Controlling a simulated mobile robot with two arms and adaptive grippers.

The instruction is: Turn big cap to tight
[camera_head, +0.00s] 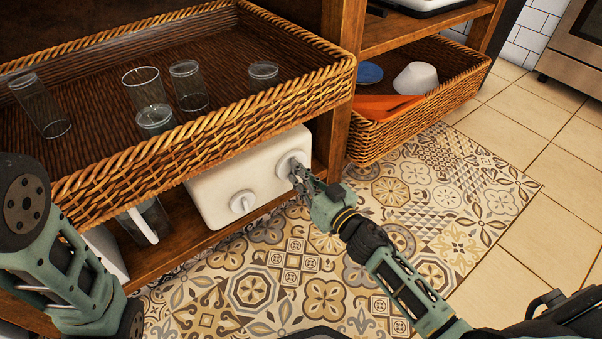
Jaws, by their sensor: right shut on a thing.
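A white container (226,188) lies on the lower shelf under the large wicker basket, with two white caps on the side facing me. The big cap (289,161) is at its upper right, and the small cap (243,202) is lower and to the left. My right gripper (299,175) is at the big cap with its fingers shut on it, partly hiding the cap. The markings and exact turn of the big cap cannot be read. My left arm shows at the left edge, but its gripper is out of view.
The large wicker basket (215,125) with several clear glasses overhangs the container. A shelf post (341,90) stands close to the right. A second basket (408,124) holds a white bowl (416,79) and orange items. The patterned rug (300,265) in front is clear.

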